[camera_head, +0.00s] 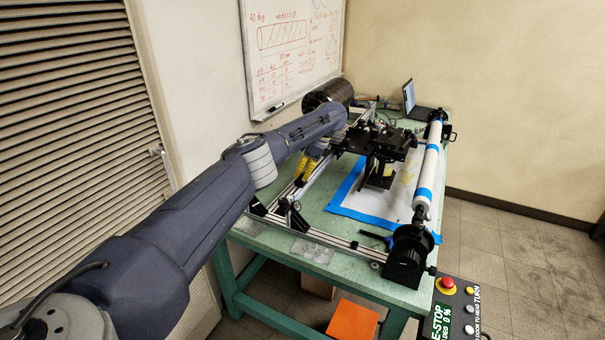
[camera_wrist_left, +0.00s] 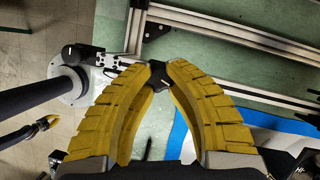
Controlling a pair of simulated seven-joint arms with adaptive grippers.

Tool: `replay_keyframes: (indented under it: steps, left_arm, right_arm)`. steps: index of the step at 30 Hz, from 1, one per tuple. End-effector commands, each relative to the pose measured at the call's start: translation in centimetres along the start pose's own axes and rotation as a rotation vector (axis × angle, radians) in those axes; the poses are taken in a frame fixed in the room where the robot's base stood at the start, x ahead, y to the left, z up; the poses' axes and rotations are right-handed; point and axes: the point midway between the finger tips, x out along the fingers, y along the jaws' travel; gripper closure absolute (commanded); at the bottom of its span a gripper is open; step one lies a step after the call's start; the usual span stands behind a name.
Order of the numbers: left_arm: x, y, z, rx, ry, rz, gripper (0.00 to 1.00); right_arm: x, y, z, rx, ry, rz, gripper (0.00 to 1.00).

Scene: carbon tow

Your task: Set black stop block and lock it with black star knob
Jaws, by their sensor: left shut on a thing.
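My left gripper (camera_head: 310,176) has yellow ribbed fingers and hangs low over the left part of the table, above the aluminium rails. In the left wrist view its fingertips (camera_wrist_left: 160,72) are closed together on the black star knob (camera_wrist_left: 158,80), whose dark lobes show between them. A small black block (camera_wrist_left: 155,30), perhaps the stop block, sits at a rail just beyond the fingertips. I cannot tell whether the knob touches it.
Aluminium rails (camera_head: 325,240) with black brackets (camera_head: 291,213) edge the green table (camera_head: 262,229). A black fixture (camera_head: 385,145) stands in the middle, with a white roller (camera_head: 430,165) to its right. An E-stop panel (camera_head: 455,312) is at the front right.

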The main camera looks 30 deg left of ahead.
Motion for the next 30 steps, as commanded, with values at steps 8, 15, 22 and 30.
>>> replay_keyframes:
  steps: [8,15,22,30]
  left_arm:
    - [0.24,-0.07,0.71,-0.098,-0.011,0.041,1.0]
    - [0.28,-0.09,0.84,-0.13,-0.013,0.054,1.0]
    - [0.3,-0.09,0.9,-0.136,-0.014,0.056,1.0]
    - [0.31,-0.11,0.94,-0.136,-0.014,0.056,0.78]
  right_arm:
    - [0.0,0.0,-0.02,0.0,0.0,0.0,1.0]
    - [0.0,0.0,-0.02,0.0,0.0,0.0,1.0]
    - [0.0,0.0,-0.03,0.0,0.0,0.0,1.0]
    - [0.0,0.01,-0.03,0.0,0.0,0.0,1.0]
